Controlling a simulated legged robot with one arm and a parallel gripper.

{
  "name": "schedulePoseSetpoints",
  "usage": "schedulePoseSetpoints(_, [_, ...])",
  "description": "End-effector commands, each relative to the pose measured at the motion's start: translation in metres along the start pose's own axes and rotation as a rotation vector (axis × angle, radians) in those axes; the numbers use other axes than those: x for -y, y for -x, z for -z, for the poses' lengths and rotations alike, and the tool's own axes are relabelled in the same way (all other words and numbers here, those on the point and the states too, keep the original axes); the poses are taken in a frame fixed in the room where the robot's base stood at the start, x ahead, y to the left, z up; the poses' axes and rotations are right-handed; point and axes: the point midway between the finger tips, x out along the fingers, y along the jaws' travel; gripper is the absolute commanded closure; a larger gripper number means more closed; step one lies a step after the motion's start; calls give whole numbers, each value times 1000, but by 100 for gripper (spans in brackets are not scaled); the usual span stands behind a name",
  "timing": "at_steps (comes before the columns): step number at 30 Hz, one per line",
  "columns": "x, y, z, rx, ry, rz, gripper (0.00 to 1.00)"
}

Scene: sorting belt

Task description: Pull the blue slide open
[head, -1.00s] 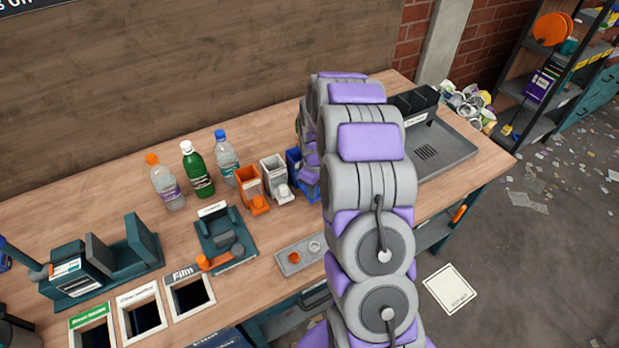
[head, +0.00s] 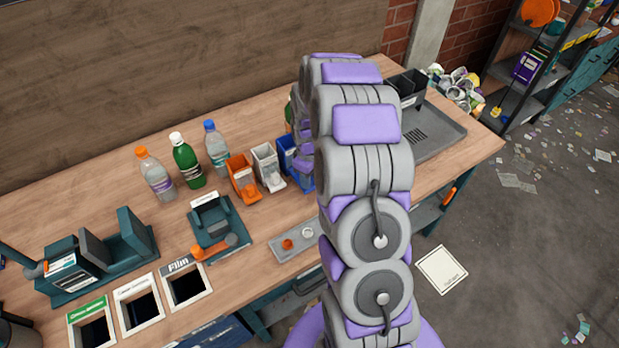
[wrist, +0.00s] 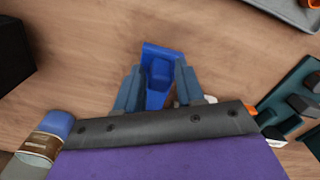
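In the head view the blue slide unit (head: 288,156) stands at the right end of a row of three on the bench, partly hidden by my arm. In the wrist view its blue slide (wrist: 158,72), with a raised blue grip block, lies between the two fingers of my gripper (wrist: 157,66). The fingers are apart, one on each side of the block. A strip of wood shows between the block and the right finger lower down. My gripper is hidden behind my arm in the head view.
An orange unit (head: 242,177) and a white unit (head: 267,167) stand left of the blue one. Several bottles, one green (head: 187,163), stand further left.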

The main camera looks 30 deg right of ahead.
Motion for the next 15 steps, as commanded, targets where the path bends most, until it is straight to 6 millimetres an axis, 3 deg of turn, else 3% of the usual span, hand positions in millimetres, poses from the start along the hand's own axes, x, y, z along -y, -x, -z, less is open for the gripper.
schedulePoseSetpoints(15, [-2,113,1,-4,-1,-3,62])
